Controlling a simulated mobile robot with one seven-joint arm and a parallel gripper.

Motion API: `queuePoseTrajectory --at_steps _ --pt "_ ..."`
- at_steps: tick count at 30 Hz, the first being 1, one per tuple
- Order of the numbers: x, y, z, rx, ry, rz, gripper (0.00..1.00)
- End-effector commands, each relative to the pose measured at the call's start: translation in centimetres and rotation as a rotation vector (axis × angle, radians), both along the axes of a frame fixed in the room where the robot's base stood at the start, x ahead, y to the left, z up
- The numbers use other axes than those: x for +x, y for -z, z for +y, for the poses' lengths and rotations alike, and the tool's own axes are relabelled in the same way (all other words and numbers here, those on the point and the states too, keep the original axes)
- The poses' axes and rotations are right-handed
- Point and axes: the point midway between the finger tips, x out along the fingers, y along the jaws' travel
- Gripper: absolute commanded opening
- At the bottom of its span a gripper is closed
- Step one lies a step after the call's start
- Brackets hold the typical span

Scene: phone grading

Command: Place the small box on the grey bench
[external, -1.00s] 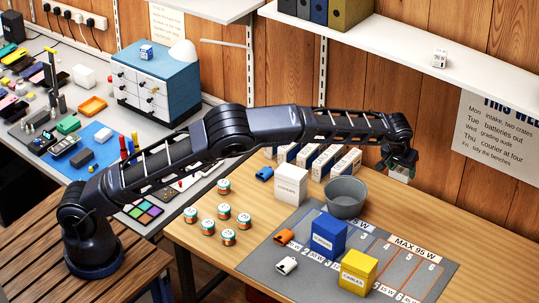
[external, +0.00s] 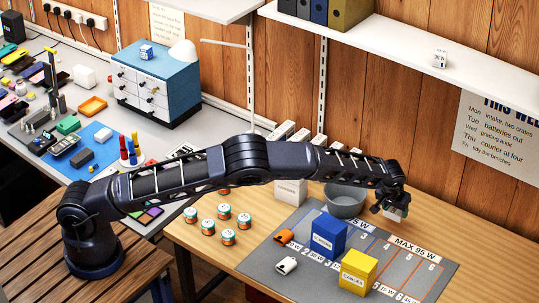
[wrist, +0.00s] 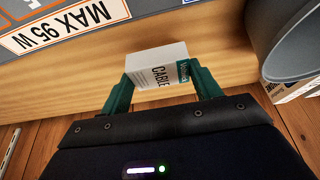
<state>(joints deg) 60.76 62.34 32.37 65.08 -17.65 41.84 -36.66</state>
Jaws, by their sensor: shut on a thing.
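My gripper (external: 393,203) is shut on a small white box (external: 397,213) and holds it above the wooden table, at the right of the grey bowl. In the wrist view the small box (wrist: 158,65) sits between the two green fingers (wrist: 160,92); it has a teal end and the letters "CABLE". The grey bench (external: 215,118) stands along the wall at the left, far from my gripper. Part of the box is hidden by the fingers.
The bench holds a blue-topped drawer unit (external: 157,85), an orange tray (external: 93,106), phones and tools. On the wooden table (external: 190,245) stand a grey bowl (external: 346,203), a blue box (external: 328,235), a yellow box (external: 357,271) and several round cells. Bare bench lies right of the drawers.

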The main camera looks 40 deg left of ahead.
Motion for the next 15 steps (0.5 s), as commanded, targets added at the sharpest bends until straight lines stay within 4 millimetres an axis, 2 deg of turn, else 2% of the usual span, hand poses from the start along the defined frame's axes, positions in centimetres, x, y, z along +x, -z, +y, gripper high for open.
queuePoseTrajectory --at_steps 5,12,15 --pt "0.0 0.9 0.0 0.0 0.0 0.0 0.4" --pt "0.0 4.0 0.0 0.002 0.001 0.001 0.4" --pt "0.0 4.6 0.0 -0.001 0.001 -0.001 0.4"
